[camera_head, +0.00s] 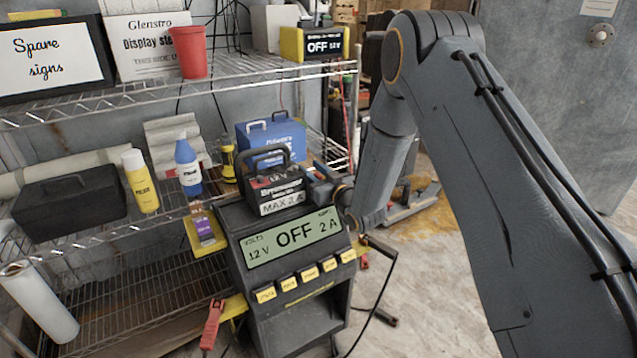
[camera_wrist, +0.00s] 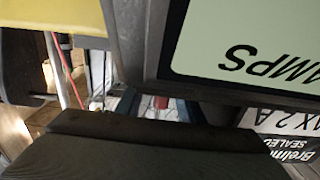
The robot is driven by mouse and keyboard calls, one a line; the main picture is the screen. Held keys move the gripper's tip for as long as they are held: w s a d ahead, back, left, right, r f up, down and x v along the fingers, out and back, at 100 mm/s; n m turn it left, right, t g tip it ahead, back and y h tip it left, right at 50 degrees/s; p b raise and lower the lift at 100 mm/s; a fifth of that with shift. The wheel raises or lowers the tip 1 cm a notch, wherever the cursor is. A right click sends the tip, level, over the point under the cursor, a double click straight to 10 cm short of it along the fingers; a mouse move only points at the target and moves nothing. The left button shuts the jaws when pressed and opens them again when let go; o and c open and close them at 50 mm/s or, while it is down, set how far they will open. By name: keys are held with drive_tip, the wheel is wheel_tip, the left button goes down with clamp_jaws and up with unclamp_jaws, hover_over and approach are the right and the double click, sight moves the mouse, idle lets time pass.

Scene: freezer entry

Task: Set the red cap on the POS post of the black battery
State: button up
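The black battery (camera_head: 275,188) stands upright with its carry handle on top of the dark charger (camera_head: 293,240). Its label also shows upside down at the right of the wrist view (camera_wrist: 285,145). My gripper (camera_head: 322,185) is just right of the battery, partly hidden behind my arm and the charger's top edge. In the wrist view a small red piece (camera_wrist: 160,102) shows between two dark bluish bars that look like my fingers. It may be the red cap, but a dark block in front hides most of it. I cannot make out the POS post.
The charger's display reads OFF, with yellow buttons below. A blue battery (camera_head: 270,138) stands behind the black one. A yellow spray can (camera_head: 141,181), a blue bottle (camera_head: 187,167) and a red cup (camera_head: 192,52) are on the wire shelves. A red clamp (camera_head: 212,325) hangs at the charger's left.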

clamp_jaws()
wheel_tip(320, 180, up, 14)
drive_tip(key=p, duration=0.3)
drive_tip(key=shift+p, duration=0.35)
idle(0.8)
